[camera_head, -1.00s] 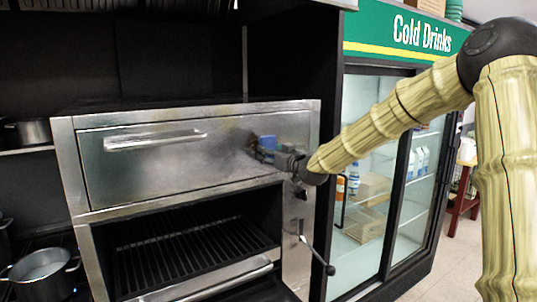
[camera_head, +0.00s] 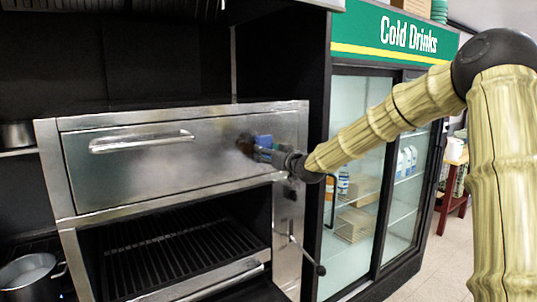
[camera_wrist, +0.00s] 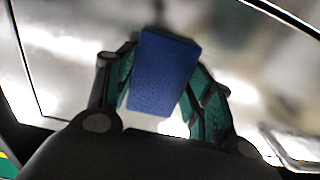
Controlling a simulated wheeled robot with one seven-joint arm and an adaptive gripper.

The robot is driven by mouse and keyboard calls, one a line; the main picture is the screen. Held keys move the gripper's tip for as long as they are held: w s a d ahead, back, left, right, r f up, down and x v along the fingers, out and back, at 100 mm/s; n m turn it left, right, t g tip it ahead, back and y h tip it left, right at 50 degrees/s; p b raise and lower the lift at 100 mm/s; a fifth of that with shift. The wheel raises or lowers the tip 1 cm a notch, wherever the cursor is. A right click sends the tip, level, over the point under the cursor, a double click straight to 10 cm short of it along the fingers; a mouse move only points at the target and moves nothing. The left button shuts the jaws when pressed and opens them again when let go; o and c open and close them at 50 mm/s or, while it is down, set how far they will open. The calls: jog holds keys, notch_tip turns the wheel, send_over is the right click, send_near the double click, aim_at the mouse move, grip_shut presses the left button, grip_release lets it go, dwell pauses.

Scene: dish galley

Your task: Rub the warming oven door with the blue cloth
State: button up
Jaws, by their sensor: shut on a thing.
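The warming oven door (camera_head: 150,160) is a brushed steel panel with a horizontal bar handle (camera_head: 142,142). A brownish smudge shows on its right part, just left of the cloth. The blue cloth (camera_head: 264,142) is a small folded pad at the door's right side. In the wrist view the cloth (camera_wrist: 162,72) sits between the two fingers of my gripper (camera_wrist: 160,95), which is shut on it. My gripper (camera_head: 266,152) points at the door's right part. The cloth is at or very near the door surface; I cannot tell if it touches.
Below the door is an open oven bay with a dark rack (camera_head: 170,250). A lever (camera_head: 306,256) sticks out at the lower right. A glass-doored drinks fridge (camera_head: 380,190) stands to the right. A pot (camera_head: 30,278) is at lower left.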

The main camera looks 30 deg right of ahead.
aim_at(245, 146)
jog(key=shift+s+a+b, duration=0.15)
jog(key=shift+a+b, duration=1.35)
jog(key=shift+a, duration=2.15)
jog(key=shift+a, duration=0.1)
jog(key=shift+a+b, duration=0.35)
jog(key=shift+a, duration=0.15)
jog(key=shift+a+b, duration=0.35)
jog(key=shift+a, duration=0.8)
jog(key=shift+a+r+p, duration=0.1)
jog(key=shift+r+p, duration=0.4)
jog(key=shift+r, duration=0.85)
jog(key=shift+d+f, duration=0.15)
jog(key=shift+d, duration=1.9)
jog(key=shift+d+p, duration=0.35)
jog(key=shift+d, duration=1.55)
